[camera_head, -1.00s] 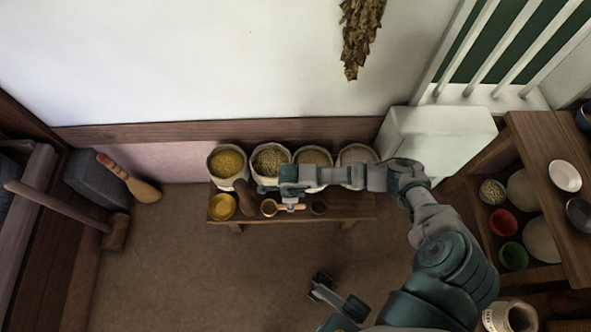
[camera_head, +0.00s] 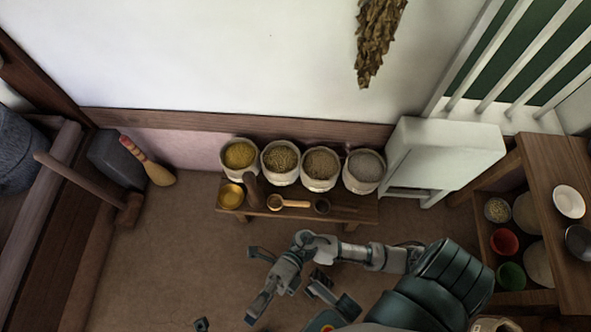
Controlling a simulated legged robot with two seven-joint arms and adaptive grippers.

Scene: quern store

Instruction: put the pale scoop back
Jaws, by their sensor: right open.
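The pale scoop (camera_head: 296,204) lies on the low wooden bench (camera_head: 352,212), its round bowl to the left and its light handle to the right. A dark scoop or small cup (camera_head: 322,206) lies just to its right. My right gripper (camera_head: 250,287) is open and empty, in front of and below the bench in the picture, clear of the scoop. A small dark piece at the bottom edge (camera_head: 201,325) may be the tip of my left gripper; too little of it shows to tell its state.
Several sacks of grain (camera_head: 320,168) stand along the back of the bench. A yellow bowl (camera_head: 231,195) and a dark brown upright tool (camera_head: 251,188) are at its left end. A white stand (camera_head: 447,150) is at the right. Shelves with bowls (camera_head: 503,241) stand farther right.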

